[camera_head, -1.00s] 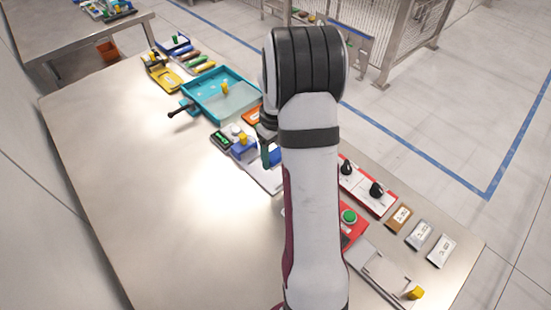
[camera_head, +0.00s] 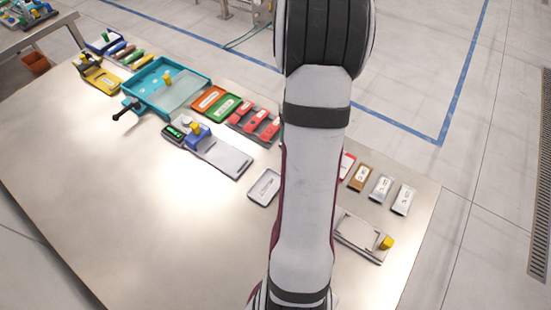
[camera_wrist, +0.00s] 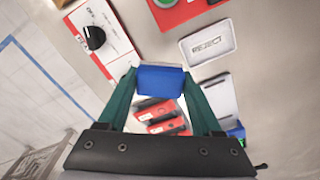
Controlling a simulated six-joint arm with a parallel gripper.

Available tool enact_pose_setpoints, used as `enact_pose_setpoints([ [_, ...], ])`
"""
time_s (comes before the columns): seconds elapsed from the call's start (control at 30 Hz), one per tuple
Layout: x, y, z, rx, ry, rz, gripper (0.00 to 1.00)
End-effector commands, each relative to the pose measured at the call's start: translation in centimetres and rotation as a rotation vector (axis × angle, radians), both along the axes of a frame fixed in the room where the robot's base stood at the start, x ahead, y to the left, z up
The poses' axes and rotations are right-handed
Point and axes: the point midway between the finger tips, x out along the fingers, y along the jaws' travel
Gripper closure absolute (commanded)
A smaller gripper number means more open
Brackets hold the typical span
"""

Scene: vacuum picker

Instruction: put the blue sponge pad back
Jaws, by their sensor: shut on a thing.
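In the wrist view my gripper (camera_wrist: 162,78) has its two teal fingers closed on the sides of the blue sponge pad (camera_wrist: 162,80). The pad is held out in front of the fingers, over the bench. A plate with red blocks (camera_wrist: 158,116) shows below the pad, between the fingers. In the head view my arm hides the gripper and the pad. The pad's own place cannot be told from these frames.
A white REJECT tray (camera_head: 264,187) lies on the bench, also in the wrist view (camera_wrist: 206,44). A grey plate with a blue-and-yellow fixture (camera_head: 197,135), a teal tray (camera_head: 152,98) and orange and green cards (camera_head: 215,103) stand left. The bench front (camera_head: 120,200) is clear.

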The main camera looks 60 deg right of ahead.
Motion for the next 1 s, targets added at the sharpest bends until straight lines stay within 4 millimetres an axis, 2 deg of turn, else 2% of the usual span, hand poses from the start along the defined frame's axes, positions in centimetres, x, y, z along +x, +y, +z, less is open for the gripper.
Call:
enact_pose_setpoints([
  [0.03, -2.1, -0.5, 0.2, 0.0, 0.0, -0.071, 0.86],
  [0.1, -4.4, -0.9, 0.3, 0.0, 0.0, -0.151, 0.86],
  [0.23, -6.3, -1.1, 0.3, 0.001, 0.0, -0.229, 0.86],
  [0.33, -4.7, -0.9, -0.9, 0.002, 0.002, -0.235, 0.86],
  [0.5, 0.7, -0.4, -4.1, 0.004, 0.002, -0.233, 0.86],
  [0.63, 3.7, -0.2, -5.9, 0.001, 0.002, -0.234, 0.86],
  [0.77, 4.9, -0.1, -7.1, 0.002, 0.002, -0.237, 0.86],
  [0.9, 4.9, -0.1, -9.9, 0.002, 0.002, -0.238, 0.86],
  [1.0, 4.9, -0.2, -10.6, 0.0, 0.0, -0.238, 0.86],
])
